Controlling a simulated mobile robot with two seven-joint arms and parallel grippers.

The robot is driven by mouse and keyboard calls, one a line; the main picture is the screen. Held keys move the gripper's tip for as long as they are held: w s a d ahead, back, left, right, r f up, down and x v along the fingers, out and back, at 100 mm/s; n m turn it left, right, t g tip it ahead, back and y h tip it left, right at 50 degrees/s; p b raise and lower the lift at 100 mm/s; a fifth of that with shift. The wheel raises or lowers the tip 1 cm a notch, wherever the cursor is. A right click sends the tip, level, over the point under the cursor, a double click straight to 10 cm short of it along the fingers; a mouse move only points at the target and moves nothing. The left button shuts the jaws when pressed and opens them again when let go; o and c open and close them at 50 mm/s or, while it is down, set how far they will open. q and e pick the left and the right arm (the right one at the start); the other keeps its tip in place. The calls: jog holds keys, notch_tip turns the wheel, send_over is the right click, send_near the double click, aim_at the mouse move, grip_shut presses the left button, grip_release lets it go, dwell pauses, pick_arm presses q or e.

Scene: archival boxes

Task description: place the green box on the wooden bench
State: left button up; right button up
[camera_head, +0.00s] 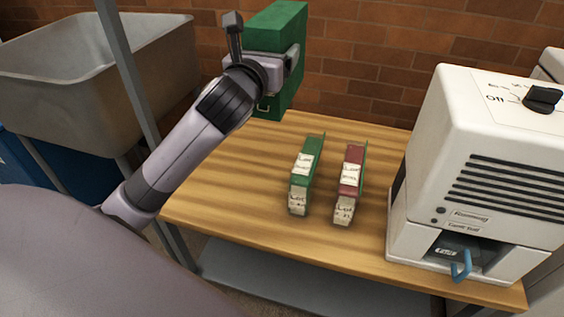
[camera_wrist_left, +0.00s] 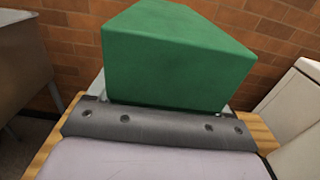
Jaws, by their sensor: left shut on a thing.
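A large green box (camera_head: 281,31) is in my left gripper (camera_head: 266,65), over the back left part of the wooden bench (camera_head: 225,160). The gripper is shut on it. The box fills the upper middle of the left wrist view (camera_wrist_left: 177,58), where my wrist hides its lower part. I cannot tell whether its underside touches the bench. A smaller green box (camera_head: 308,163) with white labels and a red one (camera_head: 351,170) stand upright side by side on the bench. My right gripper is not in view.
A white machine (camera_head: 500,160) with a black knob stands on the bench's right side. A metal sink (camera_head: 70,75) is at the left, beside an upright grey post (camera_head: 127,70). A brick wall (camera_head: 375,50) is behind. The bench's left and front left are clear.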

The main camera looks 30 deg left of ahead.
pick_arm(q)
notch_tip(320, 180, down, 20)
jog(key=b, duration=1)
jog(key=shift+r, duration=0.2)
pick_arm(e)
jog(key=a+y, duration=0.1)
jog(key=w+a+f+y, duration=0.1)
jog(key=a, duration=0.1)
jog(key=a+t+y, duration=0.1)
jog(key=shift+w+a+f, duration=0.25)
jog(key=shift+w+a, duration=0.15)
pick_arm(q)
jog(key=o, duration=1.5)
jog(key=shift+f, duration=0.2)
jog(key=shift+r, duration=0.1)
